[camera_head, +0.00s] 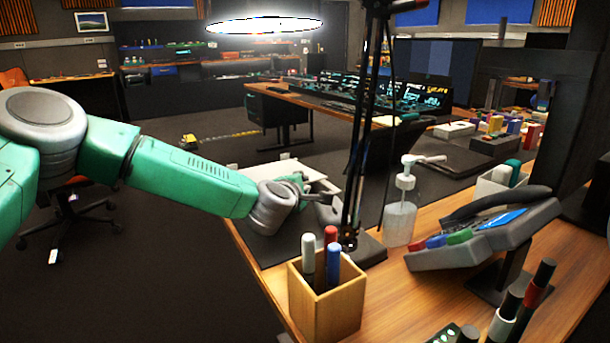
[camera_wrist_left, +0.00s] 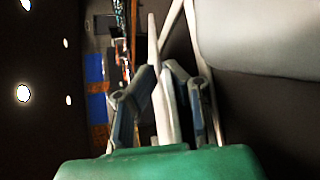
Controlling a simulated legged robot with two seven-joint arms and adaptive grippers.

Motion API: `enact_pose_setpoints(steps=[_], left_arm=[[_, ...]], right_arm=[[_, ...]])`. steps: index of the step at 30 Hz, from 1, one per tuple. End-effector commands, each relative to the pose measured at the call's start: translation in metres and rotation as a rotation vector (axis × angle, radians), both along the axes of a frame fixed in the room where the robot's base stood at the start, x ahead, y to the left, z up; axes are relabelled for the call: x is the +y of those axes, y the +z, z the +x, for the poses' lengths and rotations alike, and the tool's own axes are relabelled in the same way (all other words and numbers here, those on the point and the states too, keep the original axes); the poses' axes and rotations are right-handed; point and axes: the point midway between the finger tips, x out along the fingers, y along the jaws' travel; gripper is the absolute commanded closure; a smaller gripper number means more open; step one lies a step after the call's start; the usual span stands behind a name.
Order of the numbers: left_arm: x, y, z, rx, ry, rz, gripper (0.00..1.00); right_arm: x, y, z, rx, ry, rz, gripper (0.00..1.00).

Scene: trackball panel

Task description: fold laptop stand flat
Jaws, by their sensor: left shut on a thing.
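The laptop stand (camera_head: 287,168) shows as a pale flat piece at the far left edge of the wooden desk, partly hidden behind my left arm and gripper. My left gripper (camera_head: 318,192) is at its near side, between it and the black lamp post. In the left wrist view, the two fingers of my left gripper (camera_wrist_left: 158,85) are shut on a thin pale bar of the stand (camera_wrist_left: 160,112). A broad light grey panel (camera_wrist_left: 265,40) fills the upper right of that view. The stand's fold angle is hard to tell. My right gripper is not in view.
A black lamp post (camera_head: 355,150) stands close beside the gripper. A wooden pen box (camera_head: 325,300) is in front, a pump bottle (camera_head: 400,220) to the right, and a desk phone (camera_head: 485,235) further right.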

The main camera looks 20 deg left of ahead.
Motion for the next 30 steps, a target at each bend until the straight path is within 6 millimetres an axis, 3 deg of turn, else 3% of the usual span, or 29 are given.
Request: enact_pose_setpoints(steps=[1, 8, 9, 10, 22, 30], left_arm=[[0.01, -0.012, 0.0, 0.012, 0.023, -0.004, 1.0], [0.01, -0.01, 0.0, 0.011, 0.023, -0.004, 1.0], [0.01, -0.009, 0.0, 0.011, 0.023, -0.004, 0.81], [0.01, -0.009, 0.0, 0.01, 0.022, -0.004, 0.73], [0.001, -0.003, -0.008, 0.006, 0.008, 0.002, 0.73], [0.006, 0.01, -0.058, 0.005, 0.009, -0.002, 0.73]], right_arm=[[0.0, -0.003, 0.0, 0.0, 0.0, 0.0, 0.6], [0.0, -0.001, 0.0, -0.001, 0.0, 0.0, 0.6], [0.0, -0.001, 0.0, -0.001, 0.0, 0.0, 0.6], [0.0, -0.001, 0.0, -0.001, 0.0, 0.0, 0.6], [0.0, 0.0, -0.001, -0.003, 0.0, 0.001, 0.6], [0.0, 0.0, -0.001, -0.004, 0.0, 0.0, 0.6]])
